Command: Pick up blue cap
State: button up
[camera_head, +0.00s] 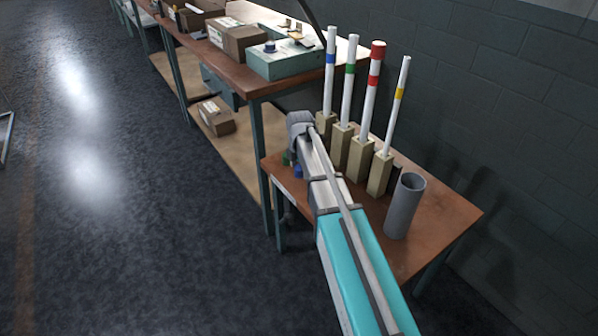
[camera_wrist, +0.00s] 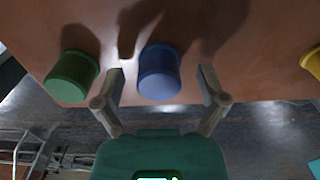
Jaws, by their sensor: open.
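The blue cap (camera_wrist: 159,75) is a short round cylinder on the brown table, near its edge. In the wrist view my gripper (camera_wrist: 162,74) is open, with one finger on each side of the blue cap and a visible gap on both sides. The cap appears between the fingertips; whether they are down at its height I cannot tell. In the head view the blue cap (camera_head: 297,171) is a small patch beside my arm, and my fingers are hidden by it.
A green cap (camera_wrist: 72,77) stands close outside the left finger. A yellow cap (camera_wrist: 313,62) shows at the right edge. Several tubes stand in wooden blocks (camera_head: 361,160) behind my arm, with a grey cylinder (camera_head: 404,207) to the right. A longer workbench (camera_head: 262,84) stands behind.

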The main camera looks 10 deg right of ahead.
jog(key=c, duration=0.8)
jog(key=shift+c, duration=0.2)
jog(key=shift+r, duration=0.1)
notch_tip(320, 180, up, 3)
jog(key=p, duration=0.2)
jog(key=shift+f+p, duration=0.2)
jog(key=shift+p, duration=0.2)
jog(key=s+r+p, duration=1)
jog(key=s, duration=0.4)
jog(key=shift+r, duration=0.1)
